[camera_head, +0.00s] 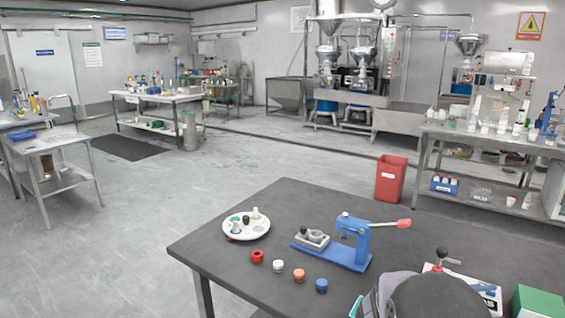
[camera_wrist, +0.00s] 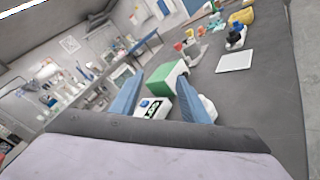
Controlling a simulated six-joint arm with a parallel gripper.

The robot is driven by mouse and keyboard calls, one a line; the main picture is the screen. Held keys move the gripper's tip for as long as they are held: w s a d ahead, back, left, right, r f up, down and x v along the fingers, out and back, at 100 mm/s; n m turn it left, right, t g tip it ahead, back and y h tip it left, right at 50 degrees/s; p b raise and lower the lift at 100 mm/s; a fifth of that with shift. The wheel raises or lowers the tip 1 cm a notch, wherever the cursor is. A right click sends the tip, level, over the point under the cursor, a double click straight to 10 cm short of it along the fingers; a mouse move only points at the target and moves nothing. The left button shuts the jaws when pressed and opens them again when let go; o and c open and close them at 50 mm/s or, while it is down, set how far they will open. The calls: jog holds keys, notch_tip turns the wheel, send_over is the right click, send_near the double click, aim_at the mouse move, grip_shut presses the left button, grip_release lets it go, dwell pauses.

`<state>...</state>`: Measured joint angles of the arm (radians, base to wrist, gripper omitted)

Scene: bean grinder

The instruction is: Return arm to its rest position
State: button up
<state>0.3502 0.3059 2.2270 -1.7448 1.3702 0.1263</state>
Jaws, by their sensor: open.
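My gripper (camera_wrist: 160,77) shows in the wrist view as two blue fingers spread apart with nothing held between them. Beyond them are a green box (camera_wrist: 168,76) and a white box with dark lettering (camera_wrist: 154,107), both apart from the fingers as far as I can tell. In the head view a dark rounded part of my arm fills the bottom right of the table, and the fingers cannot be made out clearly there. The blue hand press (camera_head: 345,255) with a red-tipped lever stands on the dark table (camera_head: 225,262), clear of my arm.
A round white plate (camera_head: 232,234) holds small pieces. Red (camera_head: 257,257), white (camera_head: 278,266), orange (camera_head: 299,275) and blue (camera_head: 321,286) caps lie in a row. The green box (camera_head: 537,303) is at the right edge. A red bin (camera_head: 391,180) stands behind the table.

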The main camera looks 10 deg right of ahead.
jog(key=s+a+f+m+g+y, duration=0.1)
jog(key=s+a+m+g, duration=0.1)
jog(key=s, duration=0.1)
jog(key=s+a+f+m+g+y+b, duration=0.1)
jog(key=s+a+m+y, duration=0.1)
jog(key=s+m, duration=0.1)
jog(key=s+a+f+m+g+y, duration=0.1)
jog(key=s+a+f+m+g, duration=0.1)
jog(key=s+m, duration=0.1)
jog(key=shift+s+a+f+g+y, duration=0.1)
jog(key=shift+s+a+g+y, duration=0.15)
jog(key=shift+a+g+y, duration=0.05)
jog(key=a+f+t+y+p, duration=0.15)
jog(key=a+f+y, duration=0.25)
jog(key=a, duration=0.5)
jog(key=w+a+f+m+t+y+p, duration=0.1)
jog(key=a+f+t+y, duration=0.2)
jog(key=a, duration=0.5)
jog(key=a+f+t+y+p, duration=0.1)
jog(key=a+f+y, duration=0.3)
jog(key=a, duration=0.5)
jog(key=w+a+r+t+y+p, duration=0.1)
jog(key=w+a+t+y+p, duration=0.1)
jog(key=a, duration=0.2)
notch_tip(320, 180, up, 14)
jog(key=p, duration=1.4)
jog(key=shift+w+d+r, duration=0.15)
jog(key=shift+d, duration=0.1)
jog(key=shift+g, duration=0.25)
